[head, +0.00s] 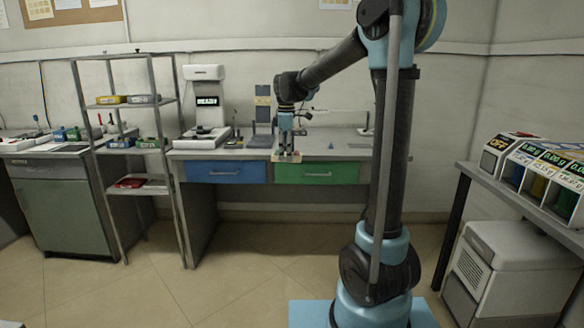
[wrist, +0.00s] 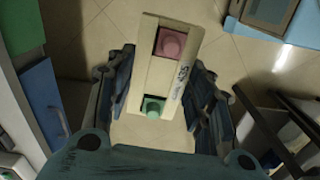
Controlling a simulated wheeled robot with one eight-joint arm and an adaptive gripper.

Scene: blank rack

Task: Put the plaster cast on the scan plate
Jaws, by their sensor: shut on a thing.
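My gripper (head: 285,147) is shut on a cream block (head: 287,157) in front of the workbench, near the seam between the blue and green drawers. In the wrist view my gripper (wrist: 160,88) has a finger on each long side of the cream block (wrist: 145,65). The block has a pink inset, a green inset and dark marks on one edge. I cannot tell for sure that it is the plaster cast. A white upright device (head: 205,100) with a lit display stands on the bench at left; its low base may hold the scan plate, but this is too small to tell.
The workbench (head: 250,153) carries small items. A metal shelf rack (head: 120,148) with coloured boxes stands left of it. A side table (head: 510,200) with coloured bins is at right, with a white cabinet (head: 515,262) below. The tiled floor (head: 240,270) before the bench is clear.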

